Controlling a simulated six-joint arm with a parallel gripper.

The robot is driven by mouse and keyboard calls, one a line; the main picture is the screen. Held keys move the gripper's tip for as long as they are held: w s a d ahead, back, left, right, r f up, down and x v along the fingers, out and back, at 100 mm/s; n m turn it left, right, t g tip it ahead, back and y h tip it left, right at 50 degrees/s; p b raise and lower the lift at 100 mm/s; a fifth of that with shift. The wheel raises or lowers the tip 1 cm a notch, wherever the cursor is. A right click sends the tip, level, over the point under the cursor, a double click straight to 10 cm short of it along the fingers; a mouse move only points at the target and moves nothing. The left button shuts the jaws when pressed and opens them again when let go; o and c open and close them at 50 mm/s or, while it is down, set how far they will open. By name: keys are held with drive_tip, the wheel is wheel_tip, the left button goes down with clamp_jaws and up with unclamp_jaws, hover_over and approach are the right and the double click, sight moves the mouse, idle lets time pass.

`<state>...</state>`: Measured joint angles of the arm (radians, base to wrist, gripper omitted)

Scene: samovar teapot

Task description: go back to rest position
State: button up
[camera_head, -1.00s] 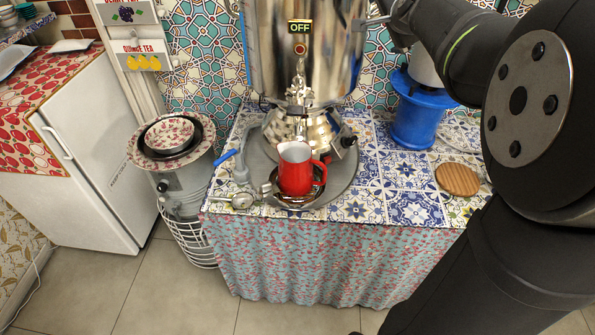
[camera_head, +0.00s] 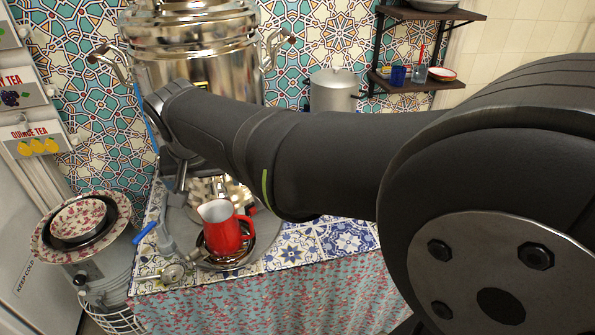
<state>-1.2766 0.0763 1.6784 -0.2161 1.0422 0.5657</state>
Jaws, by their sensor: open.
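My arm reaches from the right edge across the middle of the view to its wrist in front of the samovar. My gripper (camera_head: 179,186) shows only in part below the wrist, as a narrow grey piece above the left side of the counter. It is open, and I see nothing held in it. A red jug (camera_head: 222,229) stands upright on the drip tray in front of the samovar, right of and below my gripper and apart from it. The steel samovar (camera_head: 195,55) stands behind my wrist, and its tap and lower body are mostly hidden by my arm.
A blue-handled tap (camera_head: 145,232) and a round gauge (camera_head: 172,272) stand at the counter's left front. Patterned bowls (camera_head: 80,219) sit at the far left. A grey pot (camera_head: 334,90) and a wall shelf (camera_head: 425,84) are behind my arm. The tiled counter (camera_head: 345,238) is bare at right.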

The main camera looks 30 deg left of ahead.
drive_tip(key=x, duration=0.7)
drive_tip(key=shift+f, duration=0.2)
drive_tip(key=shift+a, duration=0.1)
idle(0.7)
drive_tip(key=v, duration=1)
drive_tip(key=shift+f, duration=0.1)
